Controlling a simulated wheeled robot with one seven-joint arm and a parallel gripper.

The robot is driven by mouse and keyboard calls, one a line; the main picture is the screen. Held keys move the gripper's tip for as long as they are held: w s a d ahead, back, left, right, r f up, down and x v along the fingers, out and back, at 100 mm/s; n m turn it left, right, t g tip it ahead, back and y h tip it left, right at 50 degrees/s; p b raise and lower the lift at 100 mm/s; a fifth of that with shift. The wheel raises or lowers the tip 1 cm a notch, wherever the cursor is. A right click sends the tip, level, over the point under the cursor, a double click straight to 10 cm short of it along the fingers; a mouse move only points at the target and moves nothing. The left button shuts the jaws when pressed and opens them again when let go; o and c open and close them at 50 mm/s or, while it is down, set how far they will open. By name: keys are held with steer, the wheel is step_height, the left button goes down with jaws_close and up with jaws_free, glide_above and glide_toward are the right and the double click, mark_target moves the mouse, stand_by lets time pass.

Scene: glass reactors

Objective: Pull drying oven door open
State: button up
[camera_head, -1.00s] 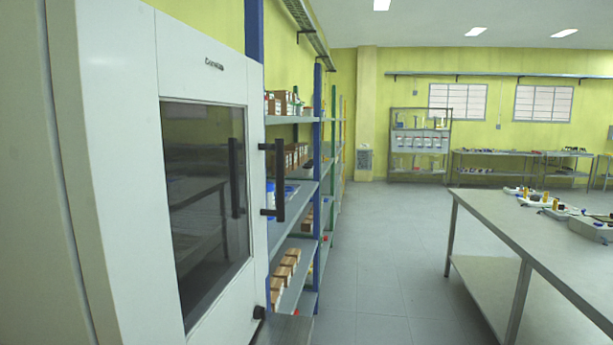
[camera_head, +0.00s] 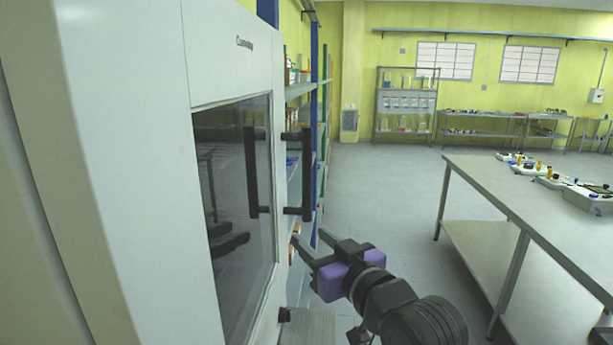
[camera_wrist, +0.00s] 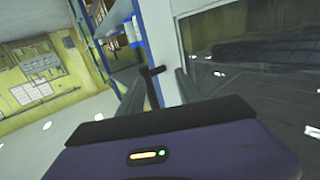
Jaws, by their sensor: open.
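The drying oven (camera_head: 130,130) is a large white cabinet on the left in the head view. Its door (camera_head: 225,60) looks closed and has a dark glass window (camera_head: 232,200). A black vertical handle (camera_head: 307,170) stands out from the door's right side, with its reflection in the glass. My gripper (camera_head: 308,236), with a purple body, is open and empty, just below the handle's lower end in the head view. In the wrist view the handle (camera_wrist: 151,88) appears between the two fingers, further out; I see no contact. The wrist view also shows the dark window (camera_wrist: 250,60).
Shelves with boxes (camera_head: 300,90) stand just beyond the oven. A long metal table (camera_head: 500,185) with several instruments stands on the right. Grey floor (camera_head: 385,195) between them is clear. More benches and a rack (camera_head: 405,100) line the far wall.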

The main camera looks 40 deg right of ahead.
steer(key=p, duration=0.1)
glide_toward(309, 170)
steer(key=w, duration=0.3)
steer(key=shift+w+d+f+t+h, duration=0.2)
steer(key=shift+w+d+t+h, duration=0.1)
steer(key=shift+w+d, duration=0.25)
steer(key=shift+p+x, duration=0.75)
steer(key=shift+x, duration=2.65)
steer(key=shift+d, duration=0.1)
jaws_close()
steer(key=shift+f, duration=0.1)
